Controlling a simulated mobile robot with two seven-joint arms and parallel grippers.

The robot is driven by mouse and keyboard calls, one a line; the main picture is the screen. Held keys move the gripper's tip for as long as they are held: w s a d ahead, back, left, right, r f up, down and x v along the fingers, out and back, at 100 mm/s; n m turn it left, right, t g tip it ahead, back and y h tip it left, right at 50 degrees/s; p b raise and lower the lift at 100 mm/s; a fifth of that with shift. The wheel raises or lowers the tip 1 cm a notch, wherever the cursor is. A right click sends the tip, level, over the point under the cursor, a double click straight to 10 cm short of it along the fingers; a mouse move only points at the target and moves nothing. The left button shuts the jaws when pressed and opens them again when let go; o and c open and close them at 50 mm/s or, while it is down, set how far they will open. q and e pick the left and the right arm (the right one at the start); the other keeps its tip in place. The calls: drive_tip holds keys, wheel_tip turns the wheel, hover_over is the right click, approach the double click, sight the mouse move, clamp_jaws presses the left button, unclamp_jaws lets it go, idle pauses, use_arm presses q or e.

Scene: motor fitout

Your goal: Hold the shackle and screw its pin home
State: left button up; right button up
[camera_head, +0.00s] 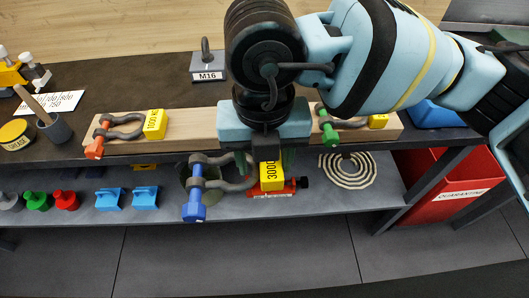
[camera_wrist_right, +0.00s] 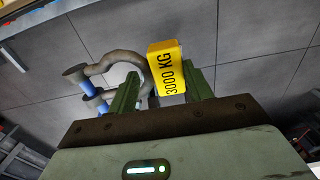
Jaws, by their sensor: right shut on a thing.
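My right gripper (camera_head: 267,160) is shut on a grey bow shackle (camera_head: 236,184), held in front of the bench edge, above the lower shelf. The shackle's two eyes face left, and a blue pin (camera_head: 195,204) runs through them with its thick blue end downward. How deep the pin sits I cannot tell. A yellow 3000 KG tag (camera_head: 271,177) is at the bow, by the fingers. In the right wrist view the shackle (camera_wrist_right: 123,58), blue pin (camera_wrist_right: 90,93) and tag (camera_wrist_right: 167,68) show beyond the green fingertips (camera_wrist_right: 162,92). My left gripper is not in view.
A wooden board (camera_head: 190,124) on the bench carries an orange-pin shackle (camera_head: 122,133) at left and a green-pin shackle (camera_head: 328,125) at right. A red quarantine bin (camera_head: 425,200) stands at right.

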drive_tip(key=shift+w, duration=0.1)
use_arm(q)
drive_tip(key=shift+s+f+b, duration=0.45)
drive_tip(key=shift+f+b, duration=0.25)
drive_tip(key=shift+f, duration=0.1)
use_arm(e)
drive_tip(key=shift+w+d+r, duration=0.1)
drive_tip(key=shift+w+d, duration=0.1)
drive_tip(key=shift+w, duration=3.8)
drive_tip(key=shift+w+d, duration=0.15)
drive_tip(key=shift+w, duration=3.8)
